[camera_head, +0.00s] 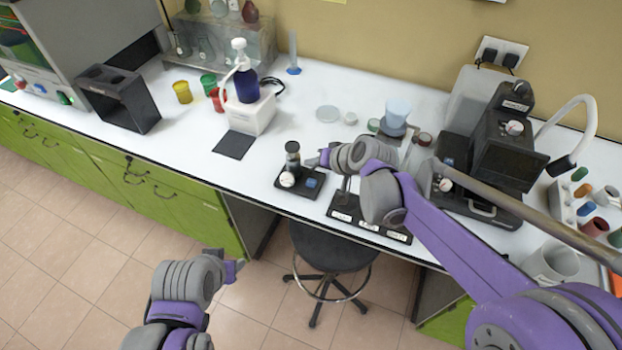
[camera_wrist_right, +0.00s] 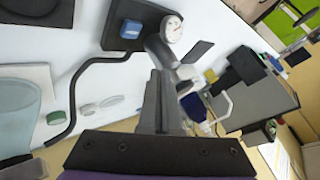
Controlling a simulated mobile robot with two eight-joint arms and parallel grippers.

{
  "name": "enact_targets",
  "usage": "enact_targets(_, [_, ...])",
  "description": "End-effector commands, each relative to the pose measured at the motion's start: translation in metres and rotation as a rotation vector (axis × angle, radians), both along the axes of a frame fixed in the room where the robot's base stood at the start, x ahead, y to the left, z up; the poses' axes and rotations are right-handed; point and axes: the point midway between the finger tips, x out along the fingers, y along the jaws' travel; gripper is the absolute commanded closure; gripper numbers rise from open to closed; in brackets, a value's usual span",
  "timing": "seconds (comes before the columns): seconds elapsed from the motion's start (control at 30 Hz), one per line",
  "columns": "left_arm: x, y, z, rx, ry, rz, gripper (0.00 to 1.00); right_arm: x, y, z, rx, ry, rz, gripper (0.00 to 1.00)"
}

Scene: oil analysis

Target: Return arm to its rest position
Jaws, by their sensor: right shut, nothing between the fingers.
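My right arm reaches in from the lower right over the bench. My right gripper (camera_head: 318,159) is shut and empty, just right of a small black device (camera_head: 297,180) with a dark upright cylinder, a white dial and a blue knob. In the right wrist view its fingers (camera_wrist_right: 161,95) are together, with the device's white dial (camera_wrist_right: 171,28) and blue knob (camera_wrist_right: 131,29) beyond them. I cannot tell whether the fingertips touch the device. My left gripper (camera_head: 234,268) hangs low in front of the bench, over the floor; its fingers are too small to read.
On the white bench (camera_head: 340,90), a black microscope-like instrument (camera_head: 505,140) stands at right, and a pump bottle (camera_head: 243,75) on a white block stands behind left. A black stool (camera_head: 328,247) stands below the front edge. The bench around the dark mat (camera_head: 234,145) is clear.

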Motion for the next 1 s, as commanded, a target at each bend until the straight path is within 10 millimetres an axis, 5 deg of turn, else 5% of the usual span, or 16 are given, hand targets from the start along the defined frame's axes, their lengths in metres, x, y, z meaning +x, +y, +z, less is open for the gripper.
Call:
enact_targets(0.73, [-0.001, 0.0, -0.002, 0.0, 0.001, 0.0, 0.5, -0.003, -0.002, -0.001, -0.004, 0.001, -0.001, 1.0])
enact_targets(0.87, [-0.001, 0.0, -0.002, 0.0, 0.001, 0.0, 0.5, -0.023, -0.017, 0.004, -0.046, 0.006, -0.008, 1.0])
enact_targets(1.0, [-0.001, 0.0, -0.002, 0.0, 0.001, 0.0, 0.5, -0.071, -0.052, 0.009, -0.145, 0.019, -0.024, 1.0])
